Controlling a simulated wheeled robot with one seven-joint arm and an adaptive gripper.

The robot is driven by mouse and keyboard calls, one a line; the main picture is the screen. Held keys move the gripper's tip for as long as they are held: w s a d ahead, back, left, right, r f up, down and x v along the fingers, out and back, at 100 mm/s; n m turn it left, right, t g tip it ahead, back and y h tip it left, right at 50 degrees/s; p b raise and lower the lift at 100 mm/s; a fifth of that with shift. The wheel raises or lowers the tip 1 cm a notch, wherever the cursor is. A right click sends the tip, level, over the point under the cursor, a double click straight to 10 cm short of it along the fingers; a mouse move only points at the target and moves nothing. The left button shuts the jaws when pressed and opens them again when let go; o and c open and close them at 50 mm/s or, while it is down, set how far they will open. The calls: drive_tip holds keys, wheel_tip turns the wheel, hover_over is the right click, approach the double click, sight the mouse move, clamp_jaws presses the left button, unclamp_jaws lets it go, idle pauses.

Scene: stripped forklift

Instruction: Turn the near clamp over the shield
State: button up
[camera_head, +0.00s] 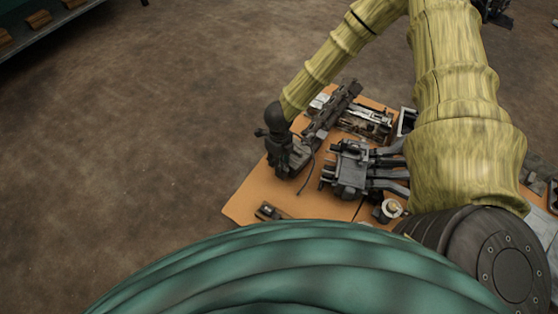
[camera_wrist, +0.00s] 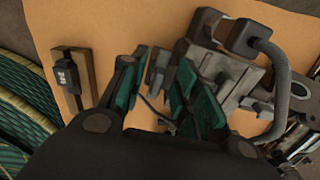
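My gripper (camera_wrist: 158,88) is open, its green-padded fingers apart over the orange board (camera_wrist: 110,20). In the head view my gripper (camera_head: 283,163) hangs left of the grey block assembly (camera_head: 350,168). A small wooden block with a black fitting (camera_wrist: 66,75) lies left of the fingers. I cannot tell which part is the near clamp or the shield.
The orange bench top (camera_head: 255,195) also carries metal parts at the back (camera_head: 365,122) and a small round part (camera_head: 390,209) in front. The brown floor (camera_head: 130,140) left of the bench is clear. A shelf (camera_head: 45,38) stands at the far left.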

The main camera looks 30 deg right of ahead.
clamp_jaws()
drive_tip(key=shift+r+n+p, duration=0.2)
drive_tip(key=shift+n+p, duration=0.1)
drive_tip(key=shift+p, duration=0.4)
drive_tip(key=n+p, duration=0.1)
drive_tip(key=p, duration=0.2)
drive_tip(key=shift+a+r+n, duration=0.1)
drive_tip(key=shift+r+n, duration=0.05)
drive_tip(key=shift+n, duration=0.15)
drive_tip(key=n+p, duration=0.2)
drive_tip(key=p, duration=0.1)
drive_tip(key=n+p, duration=0.2)
drive_tip(key=p, duration=0.1)
drive_tip(key=shift+s+a+n+p, duration=0.15)
drive_tip(key=shift+s+n+p, duration=0.05)
drive_tip(key=shift+n+p, duration=0.2)
drive_tip(key=n+p, duration=0.4)
drive_tip(key=n, duration=0.1)
drive_tip(key=shift+s+p, duration=0.2)
drive_tip(key=shift+p, duration=0.1)
drive_tip(key=n, duration=0.2)
drive_tip(key=n+p, duration=0.1)
drive_tip(key=n, duration=0.1)
drive_tip(key=n+p, duration=0.1)
drive_tip(key=n, duration=0.1)
drive_tip(key=shift+s+f, duration=0.25)
drive_tip(key=shift+f, duration=0.1)
